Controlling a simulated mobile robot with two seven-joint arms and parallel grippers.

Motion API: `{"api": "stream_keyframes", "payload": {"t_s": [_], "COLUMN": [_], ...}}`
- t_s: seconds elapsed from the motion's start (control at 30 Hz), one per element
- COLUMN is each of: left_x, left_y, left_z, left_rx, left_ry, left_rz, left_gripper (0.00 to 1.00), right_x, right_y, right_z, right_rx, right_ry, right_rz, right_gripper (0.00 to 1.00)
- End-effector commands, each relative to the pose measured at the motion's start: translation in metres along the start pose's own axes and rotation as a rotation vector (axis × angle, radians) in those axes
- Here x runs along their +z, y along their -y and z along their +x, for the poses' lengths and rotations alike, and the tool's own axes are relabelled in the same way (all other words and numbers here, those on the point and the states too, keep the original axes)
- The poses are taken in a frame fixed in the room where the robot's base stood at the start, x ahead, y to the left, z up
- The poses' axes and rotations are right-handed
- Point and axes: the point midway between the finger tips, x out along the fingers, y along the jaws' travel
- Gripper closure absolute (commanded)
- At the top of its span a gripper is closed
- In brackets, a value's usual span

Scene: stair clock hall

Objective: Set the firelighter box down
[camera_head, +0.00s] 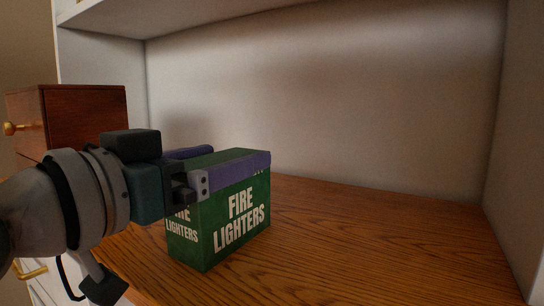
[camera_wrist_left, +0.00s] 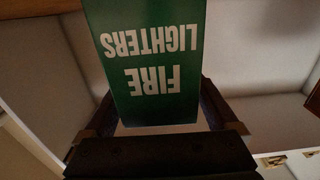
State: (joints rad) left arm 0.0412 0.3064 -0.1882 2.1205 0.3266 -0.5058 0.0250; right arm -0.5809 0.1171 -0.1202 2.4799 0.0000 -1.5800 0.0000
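The firelighter box (camera_head: 238,218) is green with white lettering and stands upright at the wooden surface (camera_head: 370,245) of the alcove. Its lower edge is at or very close to the wood; I cannot tell whether it bears on it. My left gripper (camera_head: 236,157) reaches in from the left, with its purple fingers along opposite sides of the box's upper part, shut on it. In the left wrist view the box (camera_wrist_left: 150,60) shows upside down between the two fingers. My right gripper is not in view.
A reddish-brown wooden drawer unit (camera_head: 85,118) with a brass knob stands at the left, behind my wrist. A white back wall (camera_head: 330,100), a right side wall (camera_head: 515,150) and an upper shelf (camera_head: 170,12) enclose the space. The wood right of the box is clear.

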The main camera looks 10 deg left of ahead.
Motion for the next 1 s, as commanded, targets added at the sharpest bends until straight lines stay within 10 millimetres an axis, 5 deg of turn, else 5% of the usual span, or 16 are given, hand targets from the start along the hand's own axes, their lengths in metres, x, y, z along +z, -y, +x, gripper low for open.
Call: {"api": "stream_keyframes", "payload": {"t_s": [0.43,1.0], "left_x": [-0.002,-0.001], "left_y": [0.0,0.0], "left_z": [-0.009,-0.105], "left_rx": [-0.001,-0.001], "left_ry": [0.003,0.004], "left_rz": [0.0,-0.001], "left_gripper": [0.02,0.02], "right_x": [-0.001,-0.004], "right_y": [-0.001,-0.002], "right_z": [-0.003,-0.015], "right_rx": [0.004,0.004], "right_ry": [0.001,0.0], "right_rz": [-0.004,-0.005], "right_gripper": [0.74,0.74]}}
